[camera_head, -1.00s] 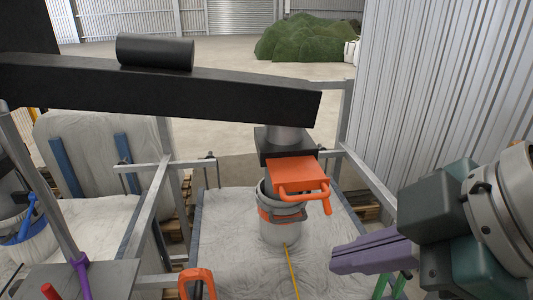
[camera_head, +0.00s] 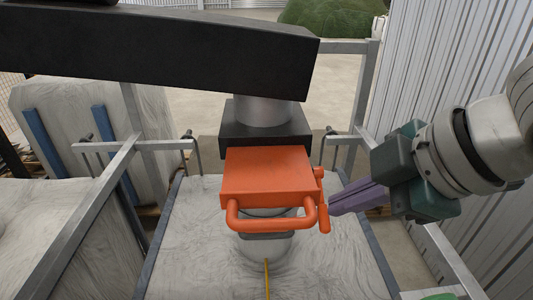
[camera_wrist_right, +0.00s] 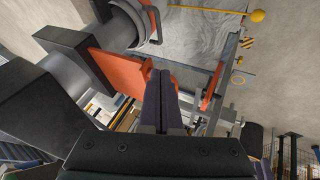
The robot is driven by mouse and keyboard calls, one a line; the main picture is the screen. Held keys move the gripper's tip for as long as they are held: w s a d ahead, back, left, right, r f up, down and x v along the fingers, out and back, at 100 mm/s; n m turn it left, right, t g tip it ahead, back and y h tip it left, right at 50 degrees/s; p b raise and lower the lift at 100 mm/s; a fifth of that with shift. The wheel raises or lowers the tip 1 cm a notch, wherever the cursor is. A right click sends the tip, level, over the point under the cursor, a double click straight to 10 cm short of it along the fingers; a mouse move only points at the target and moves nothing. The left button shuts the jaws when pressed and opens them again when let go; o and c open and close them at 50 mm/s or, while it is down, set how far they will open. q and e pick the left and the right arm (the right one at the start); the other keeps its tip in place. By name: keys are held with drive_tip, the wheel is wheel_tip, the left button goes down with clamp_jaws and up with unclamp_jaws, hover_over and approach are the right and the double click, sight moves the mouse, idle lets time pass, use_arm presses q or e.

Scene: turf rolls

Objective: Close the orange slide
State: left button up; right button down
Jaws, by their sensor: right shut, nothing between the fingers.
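The orange slide (camera_head: 266,178) is a flat orange plate with a bar handle at its front. It sticks out toward me from the black housing (camera_head: 265,128) under a grey pipe. In the right wrist view the orange plate (camera_wrist_right: 122,75) is beside the fingers. My right gripper (camera_head: 336,207) is shut and empty, its purple fingers pointing left, with the tips close to the right end of the slide's handle. I cannot tell whether they touch. It also shows in the right wrist view (camera_wrist_right: 161,78). My left gripper is out of view.
A grey bucket (camera_head: 262,248) stands below the slide, partly hidden by it. It sits on a pale covered surface (camera_head: 190,235). Metal frame bars (camera_head: 80,215) stand left, and a corrugated wall (camera_head: 450,60) rises at right. A black beam (camera_head: 150,50) crosses above.

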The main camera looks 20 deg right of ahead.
drive_tip(key=x, duration=0.3)
drive_tip(key=shift+w+f, duration=0.2)
drive_tip(key=shift+f, duration=0.1)
